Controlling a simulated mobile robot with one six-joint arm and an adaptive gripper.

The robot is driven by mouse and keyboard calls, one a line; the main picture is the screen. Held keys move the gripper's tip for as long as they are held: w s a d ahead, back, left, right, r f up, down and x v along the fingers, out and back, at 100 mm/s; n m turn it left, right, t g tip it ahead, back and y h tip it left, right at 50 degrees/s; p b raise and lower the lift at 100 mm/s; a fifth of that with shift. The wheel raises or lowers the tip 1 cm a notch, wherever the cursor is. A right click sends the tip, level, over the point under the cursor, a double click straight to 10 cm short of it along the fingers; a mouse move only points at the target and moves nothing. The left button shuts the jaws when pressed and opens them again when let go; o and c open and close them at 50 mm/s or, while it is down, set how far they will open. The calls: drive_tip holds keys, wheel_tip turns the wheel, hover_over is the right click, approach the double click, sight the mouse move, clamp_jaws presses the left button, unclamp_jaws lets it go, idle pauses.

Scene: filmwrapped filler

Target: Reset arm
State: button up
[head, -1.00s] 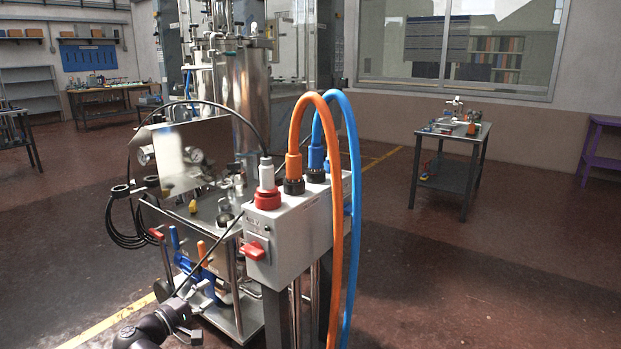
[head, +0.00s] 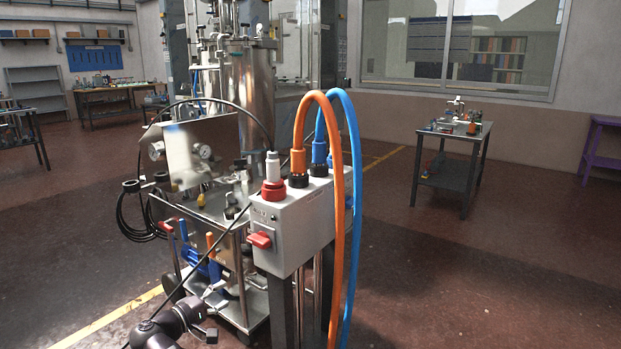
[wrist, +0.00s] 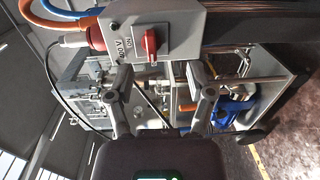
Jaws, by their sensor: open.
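My gripper (wrist: 160,78) shows in the wrist view with its two grey fingers spread wide apart and nothing between them. Beyond the fingers is a grey control box (wrist: 172,30) with a red rotary switch (wrist: 149,42); the gripper appears apart from it.
An orange hose (head: 337,210) and a blue hose (head: 357,210) loop from the box top towards the floor. A black cable (head: 205,283) runs down to my arm. The steel cart (head: 245,305) stands close by. A side table (head: 450,175) is at right; floor between is clear.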

drive_tip(key=w+d+f+m+g+y, duration=0.15)
drive_tip(key=d+f+g, duration=0.3)
drive_tip(key=d, duration=0.65)
drive_tip(key=d+f+m+g, duration=0.35)
drive_tip(key=d+f, duration=0.25)
drive_tip(key=d, duration=0.6)
drive_tip(key=s+d+f+m+g+y, duration=0.3)
drive_tip(key=s+d+y, duration=0.25)
drive_tip(key=d, duration=0.25)
drive_tip(key=s+d+f+m+g+y, duration=0.35)
drive_tip(key=s+d, duration=0.25)
drive_tip(key=d, duration=0.2)
wheel_tip(320, 180, up, 34)
drive_tip(key=p, duration=3.4)
drive_tip(key=shift+w+a+f+n+t, duration=0.2)
drive_tip(key=shift+w+n+t, duration=0.1)
drive_tip(key=shift+n+t, duration=0.15)
